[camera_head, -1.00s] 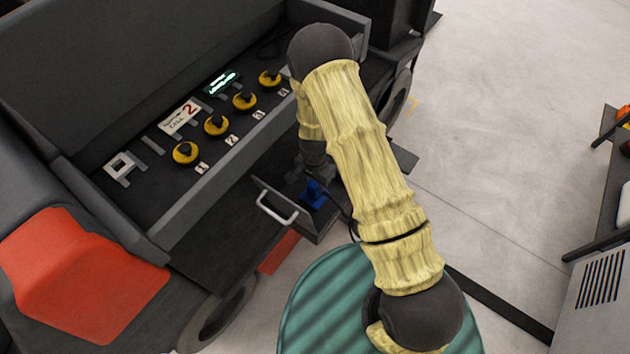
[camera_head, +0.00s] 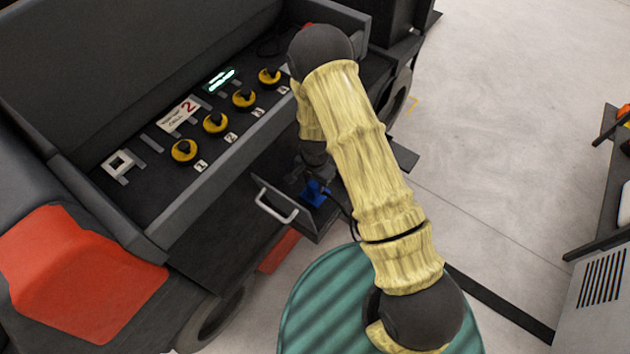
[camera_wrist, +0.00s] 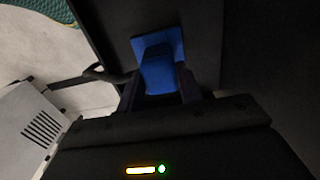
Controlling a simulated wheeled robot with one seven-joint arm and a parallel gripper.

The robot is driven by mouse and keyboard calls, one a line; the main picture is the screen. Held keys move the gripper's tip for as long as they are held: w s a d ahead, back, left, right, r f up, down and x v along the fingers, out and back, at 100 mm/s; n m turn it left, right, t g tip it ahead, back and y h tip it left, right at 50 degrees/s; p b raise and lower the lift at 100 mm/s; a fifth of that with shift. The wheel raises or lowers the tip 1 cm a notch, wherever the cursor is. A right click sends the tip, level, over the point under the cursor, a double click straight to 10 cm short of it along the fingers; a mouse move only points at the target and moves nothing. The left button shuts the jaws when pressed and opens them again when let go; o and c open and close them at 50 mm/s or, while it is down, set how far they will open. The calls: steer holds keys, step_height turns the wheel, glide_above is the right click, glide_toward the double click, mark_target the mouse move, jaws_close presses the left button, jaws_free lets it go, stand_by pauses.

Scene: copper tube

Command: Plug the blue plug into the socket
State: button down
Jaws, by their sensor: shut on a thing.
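A blue plug (camera_wrist: 155,75) sits between the two dark fingers of my gripper (camera_wrist: 158,90), which is shut on it. Just beyond the plug, a blue square plate (camera_wrist: 176,40) lies against a dark panel; I cannot tell whether this is the socket or part of the plug, nor whether the two parts are joined. In the head view, the blue parts (camera_head: 314,194) show inside the open drawer, below my dark wrist. My fingertips there are small and partly merged with the dark drawer.
The open drawer (camera_head: 275,207) has a light handle. A dark cable (camera_wrist: 75,79) runs beside the plug. A console with several yellow knobs (camera_head: 215,123) stands behind, left of my arm. A green ribbed round surface (camera_head: 320,305) is in front. Open floor lies right.

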mark_target(315, 183)
steer(key=c, duration=0.9)
jaws_free()
steer(key=shift+o, duration=0.2)
step_height(315, 183, up, 17)
steer(key=b, duration=0.1)
steer(key=shift+r, duration=0.15)
steer(key=shift+w, duration=0.1)
steer(key=shift+r, duration=0.1)
